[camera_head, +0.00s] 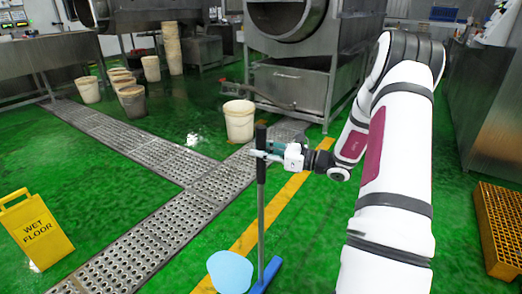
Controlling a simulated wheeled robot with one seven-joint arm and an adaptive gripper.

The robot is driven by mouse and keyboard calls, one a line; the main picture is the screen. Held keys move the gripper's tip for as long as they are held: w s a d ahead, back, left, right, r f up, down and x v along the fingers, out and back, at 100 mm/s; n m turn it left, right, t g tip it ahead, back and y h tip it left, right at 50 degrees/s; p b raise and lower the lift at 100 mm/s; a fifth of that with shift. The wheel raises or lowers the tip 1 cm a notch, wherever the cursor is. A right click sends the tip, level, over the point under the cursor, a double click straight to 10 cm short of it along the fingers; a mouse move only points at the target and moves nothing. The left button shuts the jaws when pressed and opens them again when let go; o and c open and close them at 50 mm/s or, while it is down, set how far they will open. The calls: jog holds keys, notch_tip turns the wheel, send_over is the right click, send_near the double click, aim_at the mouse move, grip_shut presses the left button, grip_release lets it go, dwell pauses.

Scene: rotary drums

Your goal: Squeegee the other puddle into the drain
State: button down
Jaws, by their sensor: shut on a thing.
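The squeegee (261,215) has a grey pole and a blue head (268,275) at floor level near the bottom of the view. A light blue puddle (230,272) lies on the floor just left of the head; I cannot tell whether they touch. The drain (130,237) is a perforated metal channel to the left of the puddle, with a branch (130,137) running to the back left.
A yellow wet-floor sign (37,229) stands at left. A white bucket (239,120) stands behind the squeegee, with several more at back left. A large drum machine (300,65) fills the back. An orange grate (500,225) lies at right. Green floor between sign and drain is clear.

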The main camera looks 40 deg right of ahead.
jog(key=shift+f+b, duration=0.5)
jog(key=shift+f, duration=0.45)
dwell(0.6)
